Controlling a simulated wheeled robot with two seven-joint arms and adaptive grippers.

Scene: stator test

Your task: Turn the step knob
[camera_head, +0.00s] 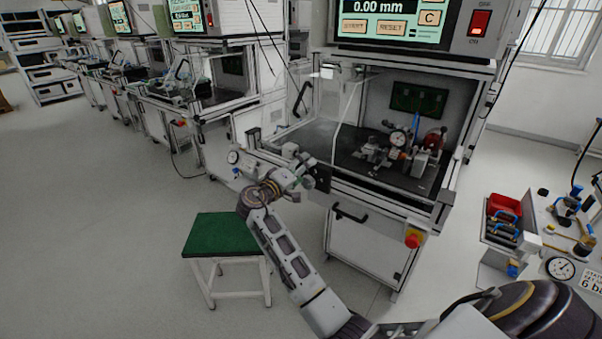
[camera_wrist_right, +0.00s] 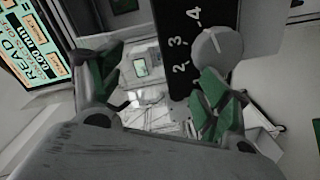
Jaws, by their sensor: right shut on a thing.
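The step knob (camera_wrist_right: 217,48) is a round grey dial with a pointer line. It sits beside a black scale plate (camera_wrist_right: 182,30) that shows the white numbers 2, 3 and 4. In the head view the plate (camera_head: 320,178) is on the front of the test cabinet (camera_head: 385,190). One finger covers the lower edge of the knob; the exact contact is unclear. In the head view my right gripper (camera_head: 303,178) is close to the plate and hides the knob. My left gripper is not in view.
A display (camera_head: 392,20) reading 0.00 mm and a red switch (camera_head: 481,22) sit on top of the cabinet. A green-topped stool (camera_head: 222,234) stands left of my arm. A red emergency button (camera_head: 413,239) is low on the front. A side table with tools (camera_head: 545,235) is at right.

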